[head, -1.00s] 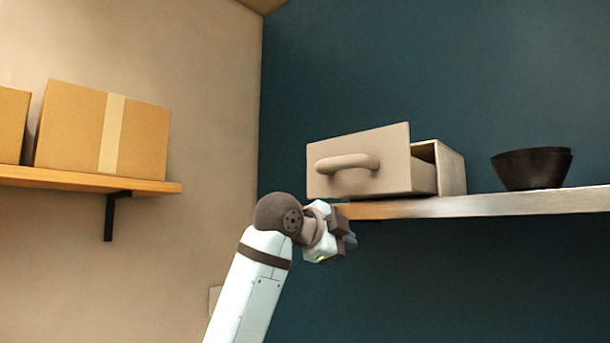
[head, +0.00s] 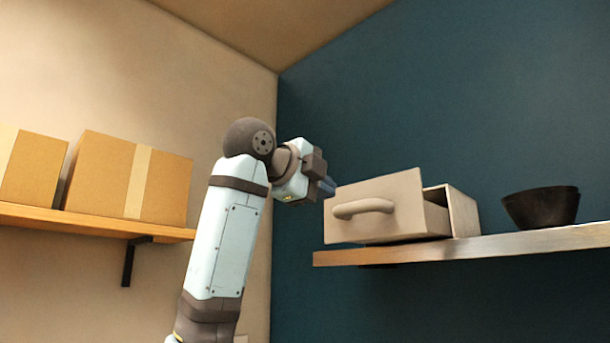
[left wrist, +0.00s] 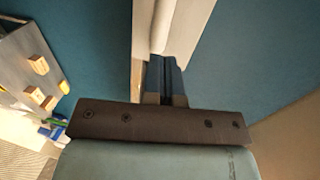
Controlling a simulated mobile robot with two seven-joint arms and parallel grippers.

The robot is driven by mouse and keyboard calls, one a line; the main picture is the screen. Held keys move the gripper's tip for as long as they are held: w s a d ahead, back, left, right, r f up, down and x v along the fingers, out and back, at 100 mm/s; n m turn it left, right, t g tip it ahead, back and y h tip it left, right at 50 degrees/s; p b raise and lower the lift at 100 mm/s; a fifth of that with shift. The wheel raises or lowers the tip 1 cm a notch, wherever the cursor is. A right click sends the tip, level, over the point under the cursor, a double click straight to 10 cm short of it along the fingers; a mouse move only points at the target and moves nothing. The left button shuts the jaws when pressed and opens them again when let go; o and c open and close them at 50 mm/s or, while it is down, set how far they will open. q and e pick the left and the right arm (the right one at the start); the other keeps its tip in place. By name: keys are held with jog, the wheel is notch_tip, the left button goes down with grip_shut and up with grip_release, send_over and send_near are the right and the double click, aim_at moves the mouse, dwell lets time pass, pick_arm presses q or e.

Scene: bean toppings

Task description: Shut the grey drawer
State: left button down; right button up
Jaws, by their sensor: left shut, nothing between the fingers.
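The grey drawer (head: 408,188) stands out of its box (head: 463,213) on a wooden shelf, with its curved handle (head: 362,208) facing left in the head view. It is open, with a gap behind its front panel. My left gripper (head: 328,186) is shut and empty, just left of the top left corner of the drawer front. I cannot tell whether they touch. In the left wrist view the shut fingers (left wrist: 165,80) overlap the lower end of a pale beige shape (left wrist: 182,28) that appears to be the drawer. My right gripper is out of view.
A dark bowl (head: 541,208) sits right of the drawer on the shelf (head: 490,247). Cardboard boxes (head: 130,180) stand on another shelf (head: 85,222) at the left. Open space lies below the drawer's shelf.

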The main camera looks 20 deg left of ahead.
aim_at(353, 204)
pick_arm(q)
jog(key=x, duration=0.6)
jog(key=shift+w+p, duration=0.25)
jog(key=shift+p, duration=0.15)
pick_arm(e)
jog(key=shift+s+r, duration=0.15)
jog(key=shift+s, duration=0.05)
pick_arm(q)
jog(key=shift+w+d, duration=0.1)
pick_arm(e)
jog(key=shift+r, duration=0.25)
